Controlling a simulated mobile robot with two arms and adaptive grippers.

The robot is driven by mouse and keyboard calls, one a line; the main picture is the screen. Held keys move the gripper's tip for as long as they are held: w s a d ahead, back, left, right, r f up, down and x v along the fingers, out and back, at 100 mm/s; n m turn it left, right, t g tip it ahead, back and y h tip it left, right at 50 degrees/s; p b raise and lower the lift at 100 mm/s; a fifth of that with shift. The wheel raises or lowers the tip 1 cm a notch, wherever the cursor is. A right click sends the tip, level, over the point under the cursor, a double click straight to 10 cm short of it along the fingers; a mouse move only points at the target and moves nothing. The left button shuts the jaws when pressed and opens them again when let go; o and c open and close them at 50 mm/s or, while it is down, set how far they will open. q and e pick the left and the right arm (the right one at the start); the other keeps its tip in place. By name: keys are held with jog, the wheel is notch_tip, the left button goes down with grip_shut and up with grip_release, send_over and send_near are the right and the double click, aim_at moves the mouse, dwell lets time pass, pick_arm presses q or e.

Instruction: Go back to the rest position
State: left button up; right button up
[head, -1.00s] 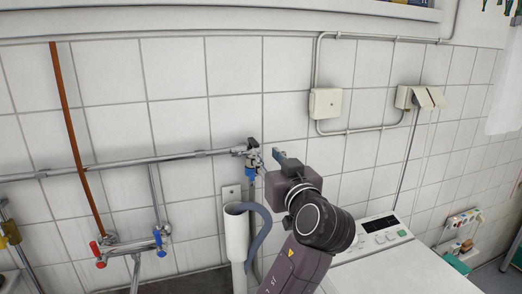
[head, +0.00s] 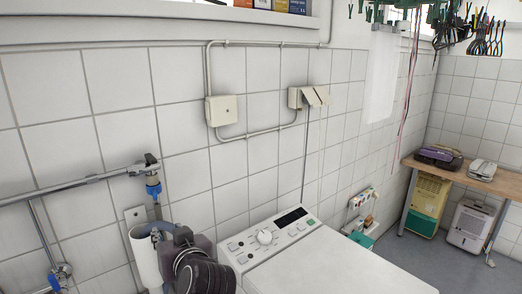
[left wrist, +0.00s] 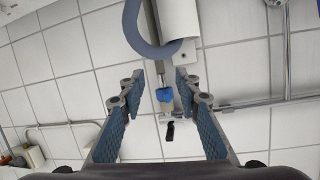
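My left gripper (head: 160,236) is low in the head view, in front of the tiled wall and next to the white standpipe (head: 146,262). Its fingers are hard to make out there. In the left wrist view the left gripper (left wrist: 158,88) is open, with two blue-padded fingers spread wide and nothing between the pads. The tap with the blue collar (head: 153,188) is on the wall pipe above the gripper. In the left wrist view this tap (left wrist: 164,95) appears between the fingers, farther off, with no visible contact. My right gripper is not in view.
A white washing machine (head: 330,264) stands right of my left arm. A grey hose (left wrist: 146,36) hooks into the standpipe. A wooden table (head: 465,178) with appliances is at the far right, with grey floor (head: 440,250) before it. Clips hang at top right.

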pick_arm(q)
jog(key=s+f+m+g+h, duration=0.2)
jog(key=s+f, duration=0.4)
jog(key=f, duration=0.4)
jog(key=s+f+m+g+h, duration=0.2)
jog(key=s+f, duration=0.4)
jog(key=f, duration=0.4)
jog(key=s+d+f+m+g+h, duration=0.15)
jog(key=s+f, duration=0.35)
jog(key=s, duration=0.6)
jog(key=s+d+f+m+g+h, duration=0.1)
jog(key=s+f+m+g+h, duration=0.15)
jog(key=s+f, duration=0.6)
jog(key=s+f+g, duration=0.1)
jog(key=s+f, duration=0.1)
jog(key=f, duration=1.1)
jog(key=s+f+g, duration=0.1)
jog(key=s+f, duration=0.2)
jog(key=f, duration=0.9)
jog(key=s+a+f+g, duration=0.1)
jog(key=s+a+f, duration=0.1)
jog(key=s+f, duration=1.2)
jog(key=shift+s+a+f, duration=0.35)
jog(key=shift+s+f, duration=0.05)
jog(key=shift+s, duration=0.8)
